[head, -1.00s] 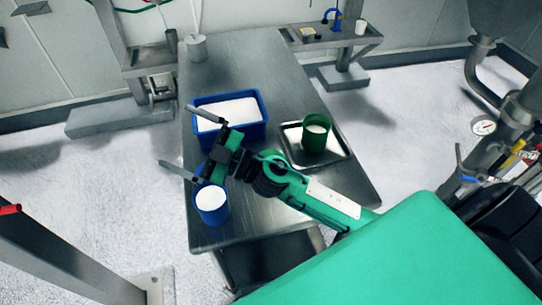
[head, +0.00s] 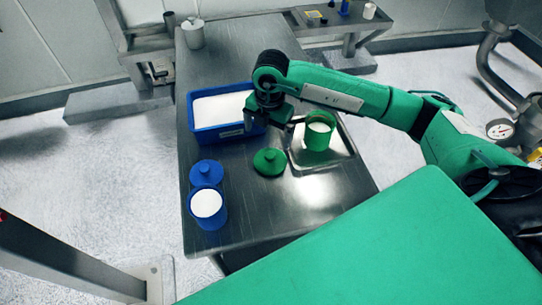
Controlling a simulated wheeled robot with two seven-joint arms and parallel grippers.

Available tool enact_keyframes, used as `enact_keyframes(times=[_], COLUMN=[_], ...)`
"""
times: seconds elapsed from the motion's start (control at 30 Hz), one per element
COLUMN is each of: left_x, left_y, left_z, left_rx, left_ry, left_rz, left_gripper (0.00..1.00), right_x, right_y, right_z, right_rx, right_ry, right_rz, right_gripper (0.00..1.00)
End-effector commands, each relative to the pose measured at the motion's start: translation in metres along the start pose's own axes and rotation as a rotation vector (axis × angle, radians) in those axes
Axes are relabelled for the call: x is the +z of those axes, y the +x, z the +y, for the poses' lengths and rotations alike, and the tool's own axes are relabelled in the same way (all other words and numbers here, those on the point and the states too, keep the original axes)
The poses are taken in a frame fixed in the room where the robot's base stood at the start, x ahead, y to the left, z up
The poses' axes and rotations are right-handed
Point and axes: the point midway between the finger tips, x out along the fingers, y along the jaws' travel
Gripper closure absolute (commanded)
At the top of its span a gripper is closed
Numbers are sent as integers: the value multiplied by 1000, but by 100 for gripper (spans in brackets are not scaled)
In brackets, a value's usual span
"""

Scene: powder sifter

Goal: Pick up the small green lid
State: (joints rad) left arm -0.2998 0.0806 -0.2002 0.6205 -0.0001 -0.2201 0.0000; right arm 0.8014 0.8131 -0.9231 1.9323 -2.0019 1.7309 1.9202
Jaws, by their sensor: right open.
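The small green lid (head: 270,164), round with a knob on top, lies flat on the metal table in front of the blue tray and left of the metal tray. My right gripper (head: 267,129) is open and points down just behind and above the lid, apart from it, beside the blue tray's right end. Nothing shows between its fingers. A green cup (head: 318,139) with white powder stands open on the metal tray (head: 339,165). My left gripper is out of view.
A blue tray (head: 204,136) of white powder stands on the table (head: 240,210). A blue lid (head: 206,172) lies behind a blue cup (head: 209,218) of powder at the front left. A lidded metal container (head: 193,37) is at the far end.

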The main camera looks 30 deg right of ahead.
Motion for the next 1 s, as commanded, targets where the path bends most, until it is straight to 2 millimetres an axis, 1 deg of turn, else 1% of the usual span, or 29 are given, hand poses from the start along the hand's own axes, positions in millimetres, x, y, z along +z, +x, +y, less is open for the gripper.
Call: enact_keyframes(times=[0.03,0.17,0.27,0.4,0.5,0.6,0.77,0.87,1.0], left_x=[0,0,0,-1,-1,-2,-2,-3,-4], left_y=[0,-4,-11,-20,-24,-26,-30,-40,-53], left_z=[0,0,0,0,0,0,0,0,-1], left_rx=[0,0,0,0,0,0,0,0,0], left_ry=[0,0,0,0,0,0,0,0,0], left_rz=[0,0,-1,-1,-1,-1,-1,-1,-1], left_gripper=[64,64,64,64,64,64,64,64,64], right_x=[6,12,12,13,14,14,15,15,17], right_y=[-1,4,21,49,66,78,85,94,111], right_z=[-2,-5,-6,-7,-6,-6,-6,-5,-2], right_rx=[-14,-30,-32,-32,-29,-28,-27,-29,-28], right_ry=[15,31,31,30,30,29,27,28,28], right_rz=[-24,-45,-43,-42,-42,-42,-42,-40,-41], right_gripper=[0,0,0,0,0,0,0,0,0])
